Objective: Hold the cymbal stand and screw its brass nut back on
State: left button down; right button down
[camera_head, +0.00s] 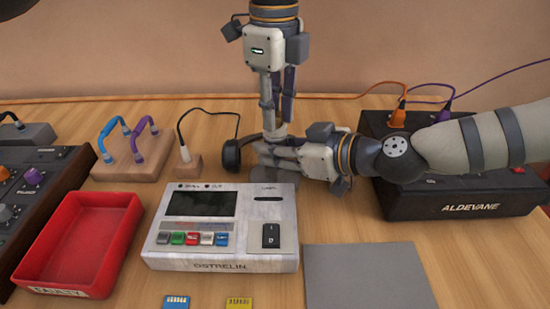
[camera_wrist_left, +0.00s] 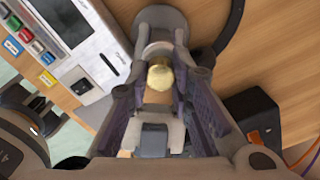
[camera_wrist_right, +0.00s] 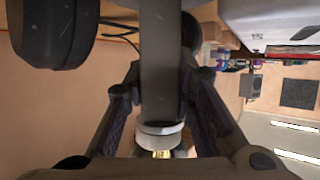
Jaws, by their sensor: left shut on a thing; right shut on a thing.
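The brass nut (camera_wrist_left: 160,76) is between the fingers of my left gripper (camera_head: 278,130), which points straight down and is shut on it. A pale collar (camera_wrist_left: 156,48) shows just below the nut. The cymbal stand's grey post (camera_wrist_right: 160,60) is between the fingers of my right gripper (camera_head: 264,150), which reaches in from the right and is shut on it. In the right wrist view the pale collar and a bit of brass show at the post's end. In the head view the grippers hide most of the stand and the nut. I cannot tell how far the nut is threaded.
A white OSTRELIN recorder (camera_head: 220,255) stands just in front of the grippers. A black ALDEVANE box (camera_head: 465,205) with cables is at the right. A grey mat (camera_head: 370,280) is bare.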

pick_arm(q)
jog(key=m, duration=0.7)
jog(key=shift+f, duration=0.1)
pick_arm(e)
jog(key=shift+f, duration=0.1)
pick_arm(q)
jog(key=c, duration=1.3)
grip_release()
jog(key=shift+c, duration=0.2)
notch_tip(320, 180, up, 8)
jog(key=shift+f, duration=0.2)
pick_arm(e)
jog(key=c, duration=1.3)
grip_release()
